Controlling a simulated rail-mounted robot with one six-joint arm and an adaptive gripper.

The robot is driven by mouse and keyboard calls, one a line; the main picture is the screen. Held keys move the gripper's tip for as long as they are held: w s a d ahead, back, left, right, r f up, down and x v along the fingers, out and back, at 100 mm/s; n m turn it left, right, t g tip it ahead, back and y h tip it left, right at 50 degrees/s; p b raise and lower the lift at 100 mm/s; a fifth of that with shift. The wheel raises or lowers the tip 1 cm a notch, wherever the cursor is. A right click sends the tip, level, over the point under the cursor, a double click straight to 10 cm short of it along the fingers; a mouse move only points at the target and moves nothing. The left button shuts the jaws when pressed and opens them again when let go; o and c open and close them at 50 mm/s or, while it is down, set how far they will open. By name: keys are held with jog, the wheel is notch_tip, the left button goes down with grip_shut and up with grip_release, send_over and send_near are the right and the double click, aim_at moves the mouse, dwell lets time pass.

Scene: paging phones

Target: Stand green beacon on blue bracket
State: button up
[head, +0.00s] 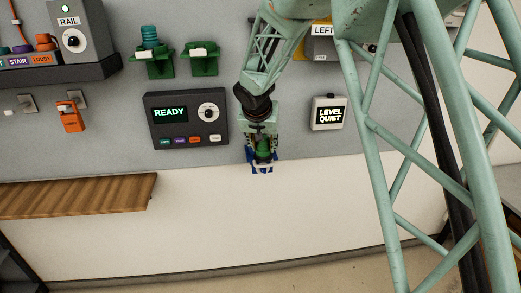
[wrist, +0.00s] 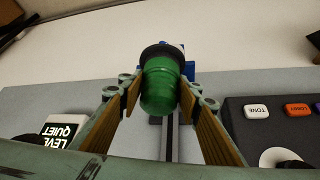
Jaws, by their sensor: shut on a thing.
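The green beacon (head: 263,149) is a rounded green dome with a dark collar. In the wrist view the beacon (wrist: 160,88) sits between the two wood-coloured pads of my gripper (wrist: 159,95), which is shut on it. The dark collar faces away from the wrist camera. The blue bracket (head: 255,168) is on the wall right at the beacon's base in the head view. In the wrist view only parts of the bracket (wrist: 188,70) show behind the collar; the beacon hides the rest. I cannot tell whether collar and bracket touch. My gripper (head: 262,156) points down the wall.
A dark panel reading READY (head: 187,120) is close left of my gripper, and a LEVEL QUIET box (head: 328,113) is to the right. Green brackets (head: 204,66), one with a teal beacon (head: 149,36), are above left. A wooden shelf (head: 75,196) is lower left.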

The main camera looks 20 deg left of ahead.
jog(key=s+a+r+n+p, duration=0.1)
jog(key=s+a, duration=0.3)
jog(key=a, duration=0.6)
jog(key=shift+s+r+y, duration=0.15)
jog(key=shift+s+y, duration=0.15)
jog(key=shift+s, duration=0.05)
jog(key=shift+a, duration=0.1)
jog(key=w+d+p, duration=0.1)
jog(key=w, duration=0.4)
jog(key=w+d+f+p, duration=0.1)
jog(key=w+d+p, duration=0.1)
jog(key=w, duration=0.3)
jog(key=w+d+p, duration=0.1)
jog(key=w+d, duration=0.1)
jog(key=w, duration=0.3)
jog(key=shift+d+f+p, duration=0.1)
jog(key=shift+f+p, duration=0.15)
jog(key=shift+p, duration=0.15)
jog(key=shift+f+p, duration=0.3)
jog(key=shift+f, duration=1.45)
jog(key=shift+f, duration=0.15)
